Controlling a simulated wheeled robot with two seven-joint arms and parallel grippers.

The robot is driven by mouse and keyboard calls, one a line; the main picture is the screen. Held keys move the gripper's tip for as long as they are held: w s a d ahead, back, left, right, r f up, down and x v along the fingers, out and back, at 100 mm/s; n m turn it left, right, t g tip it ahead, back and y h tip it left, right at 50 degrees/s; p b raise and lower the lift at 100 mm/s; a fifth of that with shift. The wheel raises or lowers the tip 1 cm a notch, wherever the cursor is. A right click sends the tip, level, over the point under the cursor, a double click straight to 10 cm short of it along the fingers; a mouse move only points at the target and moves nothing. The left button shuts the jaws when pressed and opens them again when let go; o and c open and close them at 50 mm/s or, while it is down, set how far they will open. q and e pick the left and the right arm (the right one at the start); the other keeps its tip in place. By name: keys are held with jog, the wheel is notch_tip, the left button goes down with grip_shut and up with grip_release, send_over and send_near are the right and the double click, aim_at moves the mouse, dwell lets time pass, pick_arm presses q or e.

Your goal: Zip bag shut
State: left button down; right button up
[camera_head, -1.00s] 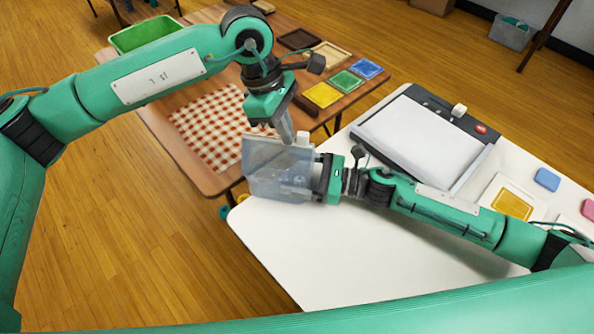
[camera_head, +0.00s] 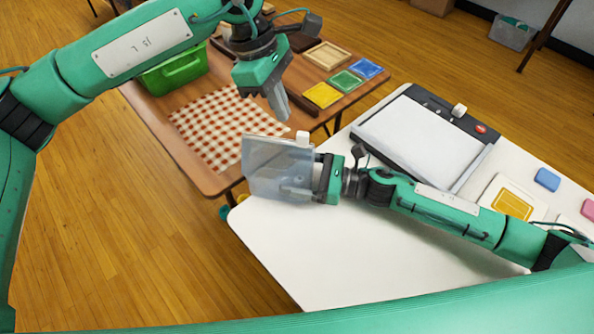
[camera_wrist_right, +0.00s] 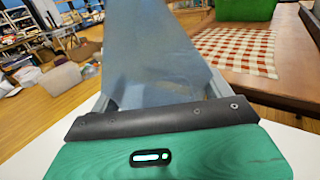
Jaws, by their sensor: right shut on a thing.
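The bag (camera_head: 278,168) is a translucent blue-grey pouch held roughly upright at the near-left corner of the white table. A small white block, seemingly its slider (camera_head: 302,138), sits at the top right end of its upper edge. My right gripper (camera_head: 314,178) is shut on the bag's right side. In the right wrist view the bag (camera_wrist_right: 160,50) stretches away from the jaw. My left gripper (camera_head: 279,108) hangs above the bag's upper edge, apart from it. Its fingers overlap in this view, so I cannot tell whether they are open. The bag's far side is hidden.
The white table (camera_head: 330,255) is clear in front. A light pad (camera_head: 425,138) lies behind my right arm. The brown table (camera_head: 205,180) holds a checked cloth (camera_head: 215,125), a green basket (camera_head: 175,75) and coloured pads (camera_head: 345,81). Wooden floor is open at left.

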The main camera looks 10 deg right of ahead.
pick_arm(q)
jog(key=shift+r, duration=0.55)
pick_arm(e)
jog(key=o, duration=0.9)
pick_arm(q)
notch_tip(320, 180, down, 2)
jog(key=shift+f+b, duration=0.1)
jog(key=shift+b, duration=0.95)
pick_arm(e)
jog(key=v, duration=1.1)
jog(key=shift+d+f, duration=0.1)
jog(key=shift+s+d, duration=0.1)
jog(key=shift+d, duration=0.3)
